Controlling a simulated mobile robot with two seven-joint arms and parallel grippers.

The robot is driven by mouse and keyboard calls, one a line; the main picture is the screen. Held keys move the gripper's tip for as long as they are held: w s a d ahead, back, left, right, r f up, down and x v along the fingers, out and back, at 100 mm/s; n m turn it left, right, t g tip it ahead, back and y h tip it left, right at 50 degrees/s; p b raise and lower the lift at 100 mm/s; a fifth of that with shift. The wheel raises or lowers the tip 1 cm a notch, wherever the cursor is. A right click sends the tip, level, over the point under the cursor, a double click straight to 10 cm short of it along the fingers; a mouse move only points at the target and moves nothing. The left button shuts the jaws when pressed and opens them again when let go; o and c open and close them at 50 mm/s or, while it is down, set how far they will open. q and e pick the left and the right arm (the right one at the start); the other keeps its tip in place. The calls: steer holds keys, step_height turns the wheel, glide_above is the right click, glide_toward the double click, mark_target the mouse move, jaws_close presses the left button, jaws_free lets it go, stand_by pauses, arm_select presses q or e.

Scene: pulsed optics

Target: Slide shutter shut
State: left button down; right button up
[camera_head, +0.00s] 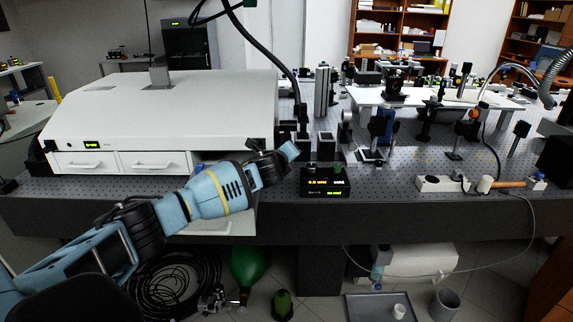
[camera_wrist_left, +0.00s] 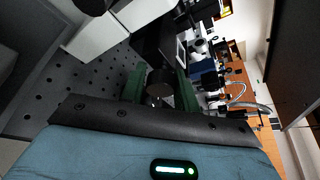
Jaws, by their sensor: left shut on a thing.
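My left arm reaches in from the left in the head view, and its gripper (camera_head: 291,150) is at the table's front, by the right end of the white housing. In the left wrist view its two green fingers (camera_wrist_left: 160,92) are shut on a dark round knob (camera_wrist_left: 159,80). The knob sits at the end of a black block (camera_wrist_left: 155,42), which seems to be the shutter. I cannot tell the shutter's slide position, and my gripper hides much of it in the head view. My right gripper is not in view.
A white housing (camera_head: 160,105) with drawers fills the table's left. A black readout box (camera_head: 325,182) with lit text stands just right of my gripper. Posts and optics stand behind on the perforated table (camera_head: 400,150). A power strip (camera_head: 440,184) lies at the right front.

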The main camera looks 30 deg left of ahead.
mark_target(284, 138)
arm_select(q)
steer(key=shift+w+a+r, duration=0.15)
steer(key=shift+w+a, duration=0.5)
steer(key=shift+w, duration=0.15)
steer(key=shift+w+a, duration=0.15)
steer(key=shift+w, duration=0.2)
steer(key=shift+r, duration=0.3)
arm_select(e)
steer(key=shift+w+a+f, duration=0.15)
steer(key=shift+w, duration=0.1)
arm_select(q)
steer(key=shift+a, duration=0.1)
steer(key=c, duration=1.4)
jaws_free()
steer(key=o, duration=0.3)
steer(key=shift+w, duration=0.15)
steer(key=shift+a, duration=0.1)
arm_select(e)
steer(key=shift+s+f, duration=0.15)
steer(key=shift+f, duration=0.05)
arm_select(q)
steer(key=shift+f, duration=0.15)
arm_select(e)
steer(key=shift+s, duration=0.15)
